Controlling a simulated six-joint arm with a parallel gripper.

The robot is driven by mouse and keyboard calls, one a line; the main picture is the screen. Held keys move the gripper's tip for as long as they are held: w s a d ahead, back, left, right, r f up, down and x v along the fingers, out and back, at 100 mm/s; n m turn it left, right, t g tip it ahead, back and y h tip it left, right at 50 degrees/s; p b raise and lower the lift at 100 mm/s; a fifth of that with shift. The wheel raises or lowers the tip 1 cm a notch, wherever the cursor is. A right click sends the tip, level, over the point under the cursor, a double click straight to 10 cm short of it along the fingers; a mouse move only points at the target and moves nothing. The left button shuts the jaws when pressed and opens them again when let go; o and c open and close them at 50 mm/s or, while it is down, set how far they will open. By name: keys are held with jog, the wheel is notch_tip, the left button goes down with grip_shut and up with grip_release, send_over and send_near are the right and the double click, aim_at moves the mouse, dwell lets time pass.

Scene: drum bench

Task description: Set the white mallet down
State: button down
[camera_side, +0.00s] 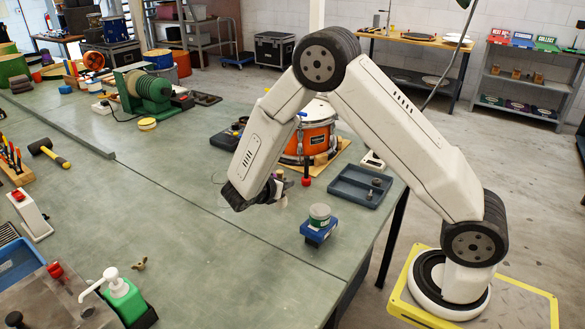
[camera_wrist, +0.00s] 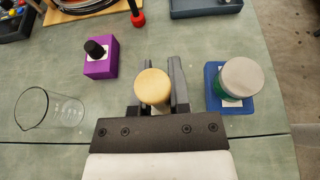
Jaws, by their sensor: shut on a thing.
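In the wrist view, my gripper (camera_wrist: 157,88) is shut on a pale, cream-topped round thing, which I take to be the white mallet (camera_wrist: 153,86). Its round end faces the camera, and the part below is mostly hidden by that end and the fingers. Whether its lower end touches the bench cannot be told. In the side view, my gripper (camera_side: 274,192) is low over the green bench top (camera_side: 215,265), with the held thing hardly visible there.
In the wrist view, a purple block with a black knob (camera_wrist: 101,64) and a glass beaker (camera_wrist: 48,112) are left of my gripper. A green jar with a grey lid (camera_wrist: 241,78) in a blue holder is right. An orange drum (camera_side: 308,138) stands behind.

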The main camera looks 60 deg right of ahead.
jog(key=w+d+f, duration=0.1)
jog(key=w+f, duration=0.4)
jog(key=f, duration=0.1)
jog(key=shift+w+d, duration=0.15)
jog(key=shift+w, duration=0.2)
jog(key=shift+w+f, duration=0.25)
jog(key=shift+f, duration=1.55)
jog(key=shift+f, duration=0.1)
jog(key=c, duration=0.6)
grip_release()
